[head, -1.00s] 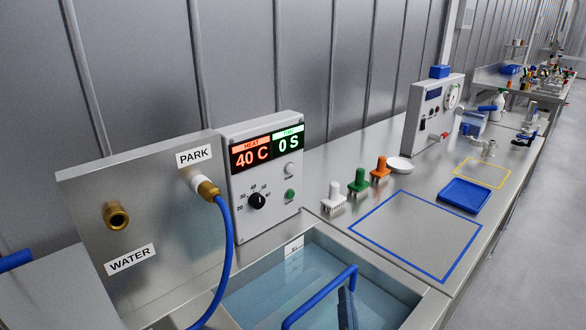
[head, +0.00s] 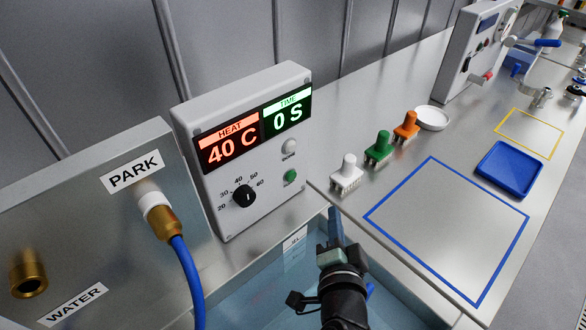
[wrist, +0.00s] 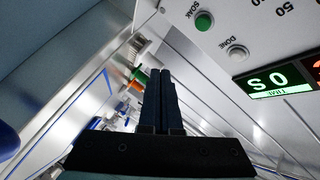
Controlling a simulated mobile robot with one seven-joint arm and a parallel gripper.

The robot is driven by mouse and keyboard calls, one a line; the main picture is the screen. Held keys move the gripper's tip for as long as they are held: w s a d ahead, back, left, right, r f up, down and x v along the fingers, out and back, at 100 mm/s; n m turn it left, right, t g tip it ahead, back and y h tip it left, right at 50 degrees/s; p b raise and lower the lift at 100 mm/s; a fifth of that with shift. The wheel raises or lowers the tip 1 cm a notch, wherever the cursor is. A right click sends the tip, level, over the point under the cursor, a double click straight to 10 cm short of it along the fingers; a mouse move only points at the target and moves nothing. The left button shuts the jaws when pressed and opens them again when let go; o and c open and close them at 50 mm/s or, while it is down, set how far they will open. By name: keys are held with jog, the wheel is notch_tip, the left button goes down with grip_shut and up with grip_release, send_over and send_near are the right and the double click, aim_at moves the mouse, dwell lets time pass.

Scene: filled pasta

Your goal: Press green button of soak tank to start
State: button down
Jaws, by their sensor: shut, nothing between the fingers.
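The soak tank's control box (head: 240,152) has a heat display reading 40 C, a time display reading 0 S, and a black dial. Its small round green button (head: 290,176) is at the lower right of the panel, below a pale button marked DONE. In the wrist view the green button (wrist: 204,21), labelled SOAK, is near the top, right of and above my fingertips. My gripper (head: 334,212) is shut and empty, below and to the right of the button, apart from it. In the wrist view my fingers (wrist: 159,72) point upward, closed together.
A water tank (head: 260,285) lies below my gripper. A metal panel (head: 90,210) with a blue hose (head: 187,285) stands at left. White (head: 347,175), green (head: 378,150) and orange (head: 406,127) brushes stand on the counter at right, beside a blue-outlined area.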

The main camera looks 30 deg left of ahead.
aim_at(291, 176)
jog(key=w+a+p, duration=0.1)
jog(key=a, duration=0.1)
jog(key=a+p, duration=0.1)
jog(key=a, duration=0.1)
jog(key=w+a+p, duration=0.1)
jog(key=a+p, duration=0.1)
jog(key=a, duration=0.1)
jog(key=shift+w+r, duration=0.15)
jog(key=shift+w, duration=0.15)
jog(key=shift+w+a+f+p, duration=0.1)
jog(key=shift+w+a+p, duration=0.05)
jog(key=shift+a, duration=0.2)
jog(key=shift+w+a+f+p, duration=0.1)
jog(key=shift+a+p, duration=0.05)
jog(key=shift+a, duration=0.2)
jog(key=shift+a, duration=0.1)
dwell(1.3)
jog(key=shift+a+r+p, duration=0.1)
jog(key=shift+p, duration=0.2)
jog(key=shift+w+a, duration=0.1)
jog(key=shift+a, duration=0.1)
